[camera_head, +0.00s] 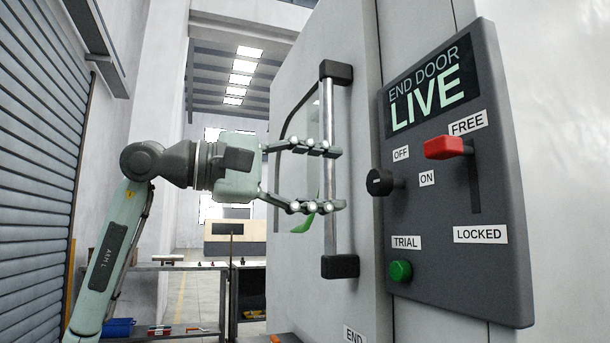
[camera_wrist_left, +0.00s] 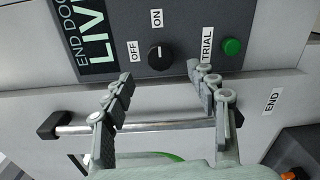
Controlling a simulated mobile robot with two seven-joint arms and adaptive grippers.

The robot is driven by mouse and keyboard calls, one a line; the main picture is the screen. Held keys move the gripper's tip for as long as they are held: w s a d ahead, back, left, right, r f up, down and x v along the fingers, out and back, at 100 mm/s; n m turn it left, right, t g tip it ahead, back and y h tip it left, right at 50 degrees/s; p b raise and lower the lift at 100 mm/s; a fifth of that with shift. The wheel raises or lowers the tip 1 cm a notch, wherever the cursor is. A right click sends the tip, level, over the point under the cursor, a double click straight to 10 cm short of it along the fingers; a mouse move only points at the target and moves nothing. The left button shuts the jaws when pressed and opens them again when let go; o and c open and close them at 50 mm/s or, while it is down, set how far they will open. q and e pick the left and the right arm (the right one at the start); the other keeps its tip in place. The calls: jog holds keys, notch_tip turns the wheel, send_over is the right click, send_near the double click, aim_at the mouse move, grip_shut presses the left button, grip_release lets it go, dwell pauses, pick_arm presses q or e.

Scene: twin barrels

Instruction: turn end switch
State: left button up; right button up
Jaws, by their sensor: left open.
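The end switch is a black round knob (camera_head: 380,182) on the dark END DOOR panel (camera_head: 465,255), beside the OFF and ON labels. It also shows in the left wrist view (camera_wrist_left: 161,57), ahead of the fingertips. Which label it points to is hard to tell. My left gripper (camera_head: 338,178) is open and empty, its fingers spread one above the other, at the door handle and left of the knob. In the left wrist view the fingers (camera_wrist_left: 160,78) sit either side of the knob in the picture, apart from it. The panel display reads LIVE. My right gripper is out of view.
A vertical metal handle (camera_head: 328,235) with black mounts stands close by the fingers; contact is unclear. The panel also holds a red lever (camera_head: 446,147) up at FREE and a green TRIAL button (camera_head: 399,271). A bench (camera_head: 180,270) stands at the back left.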

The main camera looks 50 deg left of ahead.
pick_arm(q)
jog(key=shift+v, duration=1.5)
